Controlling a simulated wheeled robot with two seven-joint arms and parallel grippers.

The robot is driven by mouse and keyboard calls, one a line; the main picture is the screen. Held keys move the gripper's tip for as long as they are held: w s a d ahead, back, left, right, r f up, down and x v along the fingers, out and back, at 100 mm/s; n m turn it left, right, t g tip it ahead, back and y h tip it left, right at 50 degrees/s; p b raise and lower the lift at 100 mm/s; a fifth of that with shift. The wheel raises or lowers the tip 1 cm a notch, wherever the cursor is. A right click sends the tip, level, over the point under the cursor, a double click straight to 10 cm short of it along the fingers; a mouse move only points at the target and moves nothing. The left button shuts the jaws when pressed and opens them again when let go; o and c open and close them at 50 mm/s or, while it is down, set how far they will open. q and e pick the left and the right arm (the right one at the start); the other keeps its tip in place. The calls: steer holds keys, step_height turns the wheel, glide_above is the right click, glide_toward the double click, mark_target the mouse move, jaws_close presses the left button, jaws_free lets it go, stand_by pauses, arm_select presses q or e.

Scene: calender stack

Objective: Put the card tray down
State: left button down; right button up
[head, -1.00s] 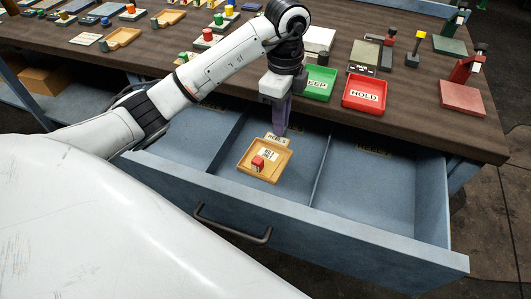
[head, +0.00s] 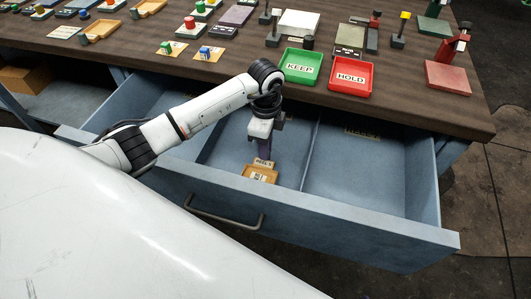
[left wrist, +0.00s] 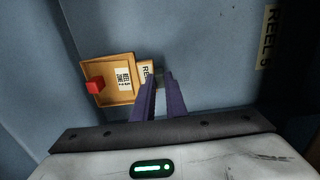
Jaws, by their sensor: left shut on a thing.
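The card tray (head: 260,175) is a small tan wooden tray, low inside the middle compartment of the open drawer. The drawer's front wall hides its near part in the head view. The left wrist view shows the tray (left wrist: 108,101) with a printed white card and a red block at its left side. A labelled tab sticks out toward the fingers. My left gripper (head: 264,153) reaches down into the compartment. Its purple fingers (left wrist: 161,80) are shut on the tray's tab side. I cannot tell whether the tray touches the drawer floor. My right gripper is not in view.
The blue-grey drawer (head: 330,222) has dividers, and its right compartment looks empty apart from a label. A green KEEP tray (head: 301,76) and a red HOLD tray (head: 351,88) stand on the workbench (head: 265,82) above. Other blocks and stands fill the bench.

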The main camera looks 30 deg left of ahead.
arm_select(q)
steer(key=shift+f, duration=1.35)
steer(key=shift+f, duration=0.15)
steer(key=c, duration=1.8)
jaws_free()
step_height(320, 180, up, 12)
steer(key=shift+r, duration=0.2)
